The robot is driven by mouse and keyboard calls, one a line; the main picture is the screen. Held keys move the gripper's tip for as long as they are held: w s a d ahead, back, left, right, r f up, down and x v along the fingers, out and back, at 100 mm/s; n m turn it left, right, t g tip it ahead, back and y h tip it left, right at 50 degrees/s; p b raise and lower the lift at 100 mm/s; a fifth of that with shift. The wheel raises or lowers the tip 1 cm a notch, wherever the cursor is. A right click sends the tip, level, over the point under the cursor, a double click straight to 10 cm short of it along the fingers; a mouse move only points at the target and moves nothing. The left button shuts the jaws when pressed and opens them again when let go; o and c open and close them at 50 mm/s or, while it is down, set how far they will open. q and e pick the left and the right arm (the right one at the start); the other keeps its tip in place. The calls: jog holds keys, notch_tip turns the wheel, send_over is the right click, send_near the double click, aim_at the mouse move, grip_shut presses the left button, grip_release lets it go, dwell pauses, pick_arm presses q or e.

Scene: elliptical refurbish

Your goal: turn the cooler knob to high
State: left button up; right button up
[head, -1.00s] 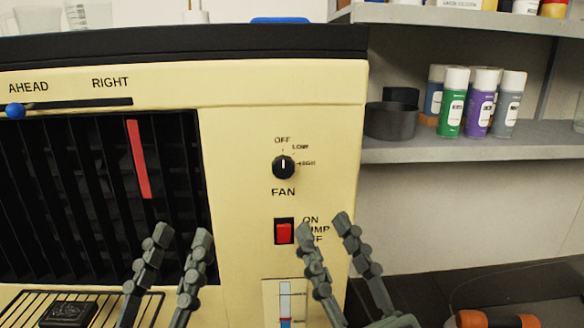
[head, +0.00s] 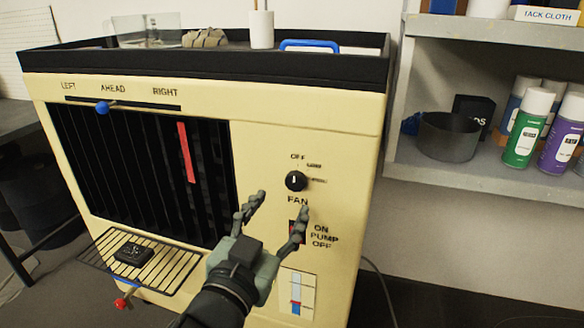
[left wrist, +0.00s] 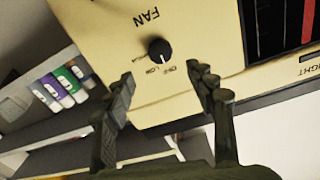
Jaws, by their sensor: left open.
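The fan knob (head: 296,181) is a round black dial with a white mark on the cooler's cream front panel (head: 335,150). Its mark points up towards OFF; LOW and HIGH are printed to its right. My left gripper (head: 281,203) is open just in front of the panel, its fingertips a little below the knob in the head view. In the left wrist view the knob (left wrist: 159,49) shows upside down, just beyond and between the open fingertips (left wrist: 161,70). No contact shows. My right gripper is not in view.
A red pump switch (head: 294,232) sits below the knob, partly behind a finger. A wire rack (head: 165,262) with a black block (head: 133,254) juts out at the lower left. A grey shelf (head: 480,177) with spray cans and a dark bowl (head: 447,136) stands at the right.

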aim_at(295, 183)
pick_arm(q)
jog(key=shift+y, duration=0.3)
jog(key=x, duration=0.7)
jog(key=shift+w+d, duration=0.15)
jog(key=shift+w, duration=0.2)
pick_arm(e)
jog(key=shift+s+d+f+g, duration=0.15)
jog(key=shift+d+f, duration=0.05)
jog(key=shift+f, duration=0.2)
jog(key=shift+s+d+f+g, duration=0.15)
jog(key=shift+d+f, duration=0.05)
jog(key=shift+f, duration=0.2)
pick_arm(q)
jog(key=c, duration=1.2)
jog(key=shift+o, duration=0.2)
jog(key=shift+p, duration=0.3)
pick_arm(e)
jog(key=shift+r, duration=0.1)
